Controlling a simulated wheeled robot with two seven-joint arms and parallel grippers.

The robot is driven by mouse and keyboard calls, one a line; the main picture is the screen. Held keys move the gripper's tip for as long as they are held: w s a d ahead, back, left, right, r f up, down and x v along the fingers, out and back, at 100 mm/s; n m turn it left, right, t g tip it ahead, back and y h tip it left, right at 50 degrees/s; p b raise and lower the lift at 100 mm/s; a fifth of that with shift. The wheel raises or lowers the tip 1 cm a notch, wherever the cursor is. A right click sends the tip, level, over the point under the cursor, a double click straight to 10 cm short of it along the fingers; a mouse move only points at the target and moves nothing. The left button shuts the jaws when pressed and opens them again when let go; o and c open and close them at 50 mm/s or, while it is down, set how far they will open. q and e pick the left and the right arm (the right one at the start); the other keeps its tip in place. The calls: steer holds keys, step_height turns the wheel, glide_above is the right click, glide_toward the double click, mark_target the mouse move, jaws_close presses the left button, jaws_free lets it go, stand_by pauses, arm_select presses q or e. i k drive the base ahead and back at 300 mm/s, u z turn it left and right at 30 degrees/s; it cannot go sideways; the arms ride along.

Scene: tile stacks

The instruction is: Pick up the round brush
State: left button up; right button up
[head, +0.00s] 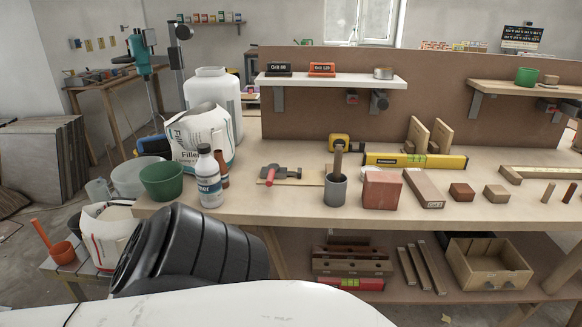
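I cannot pick out a round brush for certain. A grey cup (335,190) stands upright near the front edge of the workbench, left of a red brick-like block (381,190). A wooden handle (338,161) sticks up out of the cup; its lower end is hidden inside, so I cannot tell what tool it belongs to. Neither of my grippers shows in the head view.
The workbench (290,208) also holds a white bottle (209,180), a green bucket (161,182), a red-handled tool (275,175), a yellow level (415,161) and several small blocks. A shelf (330,81) hangs above. A drawer box (487,266) sits below.

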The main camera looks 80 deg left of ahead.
mark_target(338, 149)
steer(key=u, duration=2.1)
